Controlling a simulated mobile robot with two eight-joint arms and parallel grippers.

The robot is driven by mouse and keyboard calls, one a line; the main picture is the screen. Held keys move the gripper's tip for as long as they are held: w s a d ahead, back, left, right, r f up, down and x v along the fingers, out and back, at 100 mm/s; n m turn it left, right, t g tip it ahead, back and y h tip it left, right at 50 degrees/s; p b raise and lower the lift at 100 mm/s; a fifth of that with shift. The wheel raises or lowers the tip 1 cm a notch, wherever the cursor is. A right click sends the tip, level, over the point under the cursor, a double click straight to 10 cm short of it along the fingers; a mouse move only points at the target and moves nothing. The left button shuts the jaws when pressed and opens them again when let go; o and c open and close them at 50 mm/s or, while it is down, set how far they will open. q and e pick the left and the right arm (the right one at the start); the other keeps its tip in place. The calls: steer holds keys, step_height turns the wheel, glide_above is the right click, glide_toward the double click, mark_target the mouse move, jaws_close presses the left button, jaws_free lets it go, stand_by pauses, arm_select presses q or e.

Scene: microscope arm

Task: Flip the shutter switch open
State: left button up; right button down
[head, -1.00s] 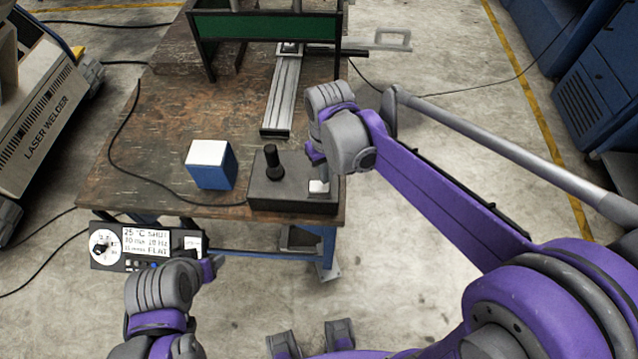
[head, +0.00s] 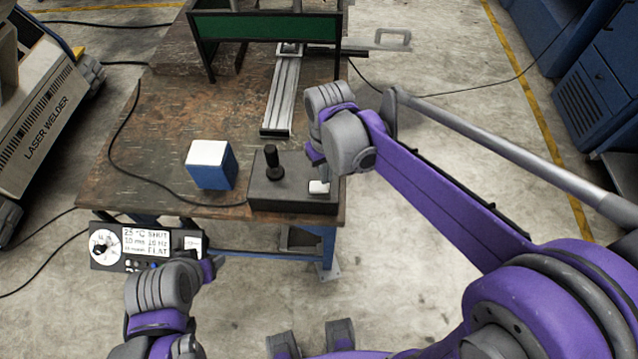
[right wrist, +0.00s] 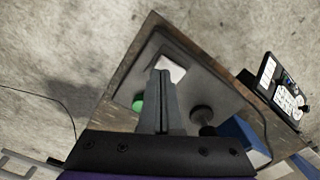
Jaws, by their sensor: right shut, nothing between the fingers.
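A dark control box (head: 263,197) with a black joystick (head: 273,163) sits at the front right corner of the worn table. A white square switch (head: 318,187) is on its top at the right end. My right gripper (head: 324,181) is shut and empty, pointing down at this switch. In the right wrist view the closed fingertips (right wrist: 164,78) overlap the near edge of the white switch (right wrist: 171,69); I cannot tell whether they touch it. My left gripper (head: 213,266) is at the lower left, beside a display panel (head: 147,250); its jaw opening is unclear.
A blue box with a white top (head: 211,165) stands left of the control box. A metal rail (head: 281,97) and a green-panelled frame (head: 264,32) are behind. A green button (right wrist: 137,103) shows beside my right fingers. Cables cross the table.

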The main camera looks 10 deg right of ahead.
mark_target(326, 186)
arm_select(q)
steer(key=shift+s+f+b, duration=0.25)
steer(key=shift+f+b, duration=0.45)
steer(key=shift+f, duration=0.15)
arm_select(e)
steer(key=shift+f, duration=1.05)
arm_select(q)
steer(key=shift+r, duration=0.15)
arm_select(e)
steer(key=shift+r, duration=0.1)
steer(key=shift+r+p, duration=2.1)
steer(key=shift+r, duration=1.35)
arm_select(q)
steer(key=r, duration=0.1)
steer(key=w+r, duration=0.1)
steer(key=r, duration=0.1)
steer(key=w+r, duration=0.1)
steer(key=r, duration=0.1)
steer(key=shift+s, duration=0.15)
